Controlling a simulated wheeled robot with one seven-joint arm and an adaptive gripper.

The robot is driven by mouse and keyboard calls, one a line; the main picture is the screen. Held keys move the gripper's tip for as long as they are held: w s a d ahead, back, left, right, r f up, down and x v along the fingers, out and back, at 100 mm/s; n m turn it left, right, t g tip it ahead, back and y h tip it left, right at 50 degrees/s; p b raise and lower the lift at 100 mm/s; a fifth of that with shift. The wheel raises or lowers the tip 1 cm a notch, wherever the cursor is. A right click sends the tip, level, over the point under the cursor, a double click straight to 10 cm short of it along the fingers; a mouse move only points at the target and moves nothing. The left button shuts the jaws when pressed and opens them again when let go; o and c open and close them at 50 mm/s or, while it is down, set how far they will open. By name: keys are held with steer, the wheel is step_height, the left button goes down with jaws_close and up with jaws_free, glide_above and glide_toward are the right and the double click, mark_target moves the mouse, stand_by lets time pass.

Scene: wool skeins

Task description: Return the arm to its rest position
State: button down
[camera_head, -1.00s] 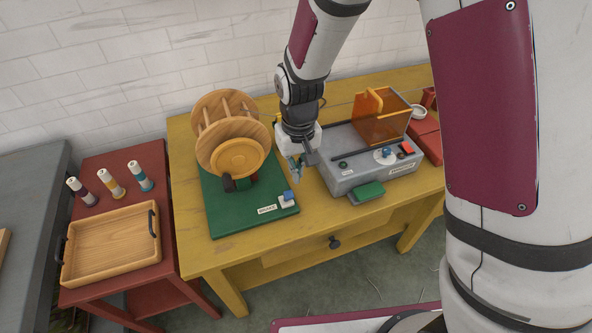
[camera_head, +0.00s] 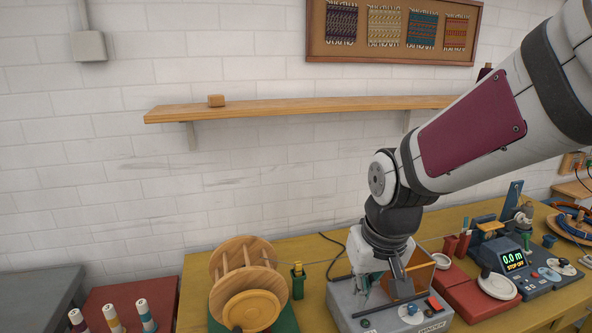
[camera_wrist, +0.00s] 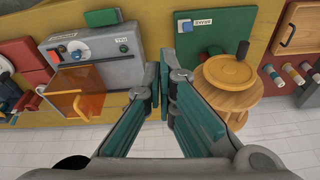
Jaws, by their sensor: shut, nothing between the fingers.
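My arm reaches in from the right in the head view and bends down at the wrist. My gripper (camera_head: 384,292) points down above the grey winder box (camera_head: 362,309), near its left side. In the wrist view my gripper (camera_wrist: 165,85) has its fingertips together with nothing between them. There it is between the winder box (camera_wrist: 95,52) and the green board (camera_wrist: 192,45) with the wooden reel (camera_wrist: 228,82). In the head view part of the winder's orange guard (camera_head: 426,272) is hidden behind my gripper.
The wooden reel (camera_head: 244,285) stands left of my gripper. A red unit (camera_head: 478,297) and a meter reading 0.0 m (camera_head: 513,257) stand to the right. Several spools stand at the lower left.

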steer(key=s+d+r+m+t, duration=0.1)
steer(key=s+d+r, duration=0.3)
steer(key=s, duration=0.3)
steer(key=s+d+r+t, duration=0.2)
steer(key=s+d+r, duration=0.1)
steer(key=s+r, duration=0.3)
steer(key=shift+s+d+r+m+h, duration=0.2)
steer(key=shift+s+d+m+h, duration=0.15)
steer(key=shift+s, duration=0.4)
